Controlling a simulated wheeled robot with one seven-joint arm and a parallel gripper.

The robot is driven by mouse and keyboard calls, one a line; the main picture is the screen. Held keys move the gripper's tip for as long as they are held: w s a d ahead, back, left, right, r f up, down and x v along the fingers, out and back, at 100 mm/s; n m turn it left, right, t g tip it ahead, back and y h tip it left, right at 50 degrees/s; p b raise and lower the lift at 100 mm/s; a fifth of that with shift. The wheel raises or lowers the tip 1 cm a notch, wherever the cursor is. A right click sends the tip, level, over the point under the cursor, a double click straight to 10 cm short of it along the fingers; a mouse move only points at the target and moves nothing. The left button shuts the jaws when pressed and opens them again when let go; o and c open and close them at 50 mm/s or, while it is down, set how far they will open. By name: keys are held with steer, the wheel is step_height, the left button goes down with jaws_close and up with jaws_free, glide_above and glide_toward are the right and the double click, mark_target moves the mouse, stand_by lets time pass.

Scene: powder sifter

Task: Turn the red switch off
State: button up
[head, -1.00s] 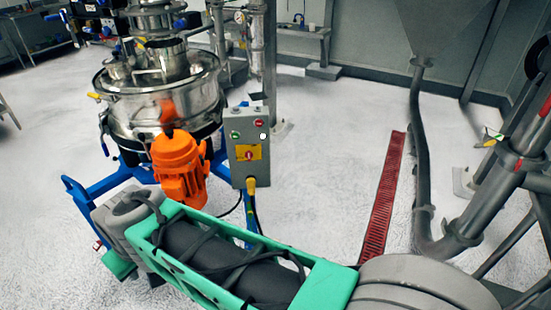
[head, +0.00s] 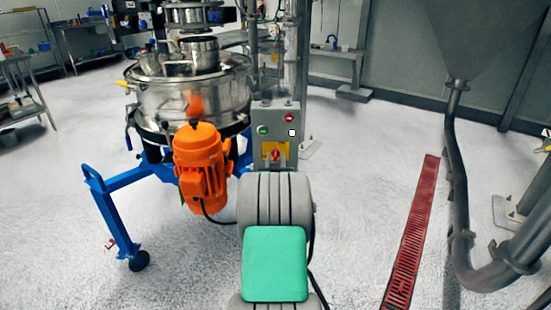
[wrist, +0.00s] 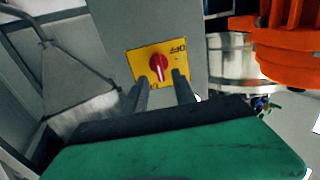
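The red switch (wrist: 158,64) is a round knob on a yellow plate (wrist: 141,73), close ahead in the wrist view. A pale line on the knob runs nearly upright in that picture. The word OFF appears upside down at the plate's upper right. In the head view the switch (head: 275,154) sits low on the grey control box (head: 276,119). My gripper (wrist: 160,83) is open, its two dark fingers apart with nothing between them. The fingertips appear just below the knob in the wrist view, one on each side; contact cannot be told. In the head view my arm hides the gripper.
The orange motor (head: 202,165) and steel sifter (head: 192,95) stand left of the box, on a blue wheeled frame (head: 122,215). Green (head: 262,130) and red (head: 289,118) buttons sit above the switch. Floor right of the box is clear up to the red drain (head: 412,235) and grey pipe.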

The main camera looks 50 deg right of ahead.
mark_target(275, 155)
steer(key=shift+x, duration=1.15)
jaws_close()
